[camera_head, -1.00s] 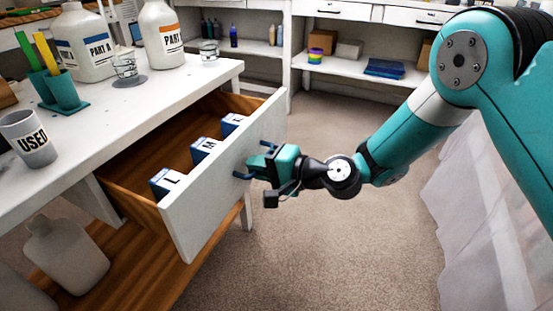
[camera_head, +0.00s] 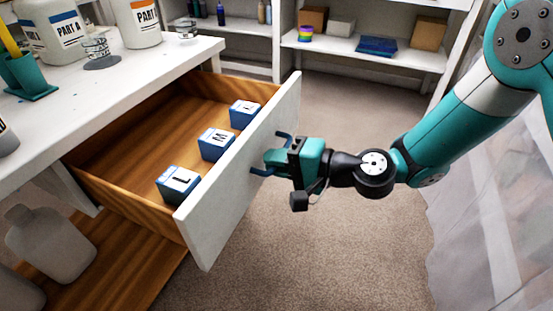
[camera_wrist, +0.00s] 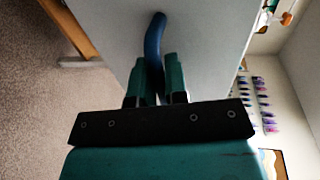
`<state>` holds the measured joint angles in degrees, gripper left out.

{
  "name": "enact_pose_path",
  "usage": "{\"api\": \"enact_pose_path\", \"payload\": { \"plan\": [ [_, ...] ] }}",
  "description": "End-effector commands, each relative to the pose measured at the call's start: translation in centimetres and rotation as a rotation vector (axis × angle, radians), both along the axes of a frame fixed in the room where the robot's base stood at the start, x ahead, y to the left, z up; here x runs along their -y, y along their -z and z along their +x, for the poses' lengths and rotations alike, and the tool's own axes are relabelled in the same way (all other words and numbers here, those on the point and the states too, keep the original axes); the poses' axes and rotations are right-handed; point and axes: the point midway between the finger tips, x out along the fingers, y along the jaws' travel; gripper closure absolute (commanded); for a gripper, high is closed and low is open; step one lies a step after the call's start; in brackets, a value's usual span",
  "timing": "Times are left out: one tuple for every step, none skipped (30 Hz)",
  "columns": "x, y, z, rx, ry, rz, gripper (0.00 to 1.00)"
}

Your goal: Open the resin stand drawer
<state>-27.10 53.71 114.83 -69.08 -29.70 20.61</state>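The resin stand drawer (camera_head: 240,185) is pulled well out of the white stand, with its wooden inside showing. Several centimetres of floor lie beyond its white front. A blue bar handle (camera_head: 285,136) sits on that front. My gripper (camera_head: 275,158) is at the handle, with its teal fingers on either side of the bar. In the wrist view the handle (camera_wrist: 154,38) passes between the two fingers (camera_wrist: 155,80), which look closed on it. Three blue-and-white boxes lie in the drawer: one marked L (camera_head: 178,183), one marked M (camera_head: 216,143) and a far one (camera_head: 244,113).
The stand's white top (camera_head: 130,75) carries the Part A jug (camera_head: 60,35), the Part B jug (camera_head: 140,22), small cups and a teal holder (camera_head: 28,75). Pale bottles (camera_head: 50,240) stand on the lower shelf. Carpet is clear right of the drawer; a translucent curtain (camera_head: 480,210) hangs at right.

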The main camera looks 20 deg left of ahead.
Motion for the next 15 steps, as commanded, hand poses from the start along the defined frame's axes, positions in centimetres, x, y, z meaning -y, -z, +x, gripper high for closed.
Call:
{"api": "enact_pose_path", "payload": {
  "plan": [
    [-0.17, 0.07, -0.41, -0.006, -0.01, -0.001, 0.76],
    [-0.16, 0.06, -0.38, -0.005, -0.009, -0.001, 0.69],
    [-0.12, 0.06, -0.32, -0.005, -0.008, 0.0, 0.64],
    [-0.09, 0.05, -0.27, -0.003, -0.006, -0.001, 0.64],
    [-0.05, 0.06, -0.21, -0.003, -0.005, -0.001, 0.64],
    [-0.02, 0.05, -0.17, -0.003, -0.004, -0.001, 0.64],
    [-0.01, 0.05, -0.13, -0.003, -0.003, -0.001, 0.64],
    [0.02, 0.04, -0.1, -0.003, -0.003, -0.001, 0.64],
    [0.03, 0.03, -0.06, -0.001, -0.002, -0.001, 0.64],
    [0.03, 0.03, -0.04, -0.001, -0.001, -0.001, 0.64],
    [0.04, 0.03, -0.03, -0.001, -0.001, -0.001, 0.64],
    [0.05, 0.03, -0.01, -0.001, 0.0, -0.001, 0.64],
    [0.06, 0.03, 0.0, -0.001, 0.0, -0.001, 0.64],
    [0.06, 0.03, 0.01, -0.001, 0.0, -0.001, 0.64],
    [0.07, 0.03, 0.03, 0.0, 0.001, -0.001, 0.64]
  ]
}}
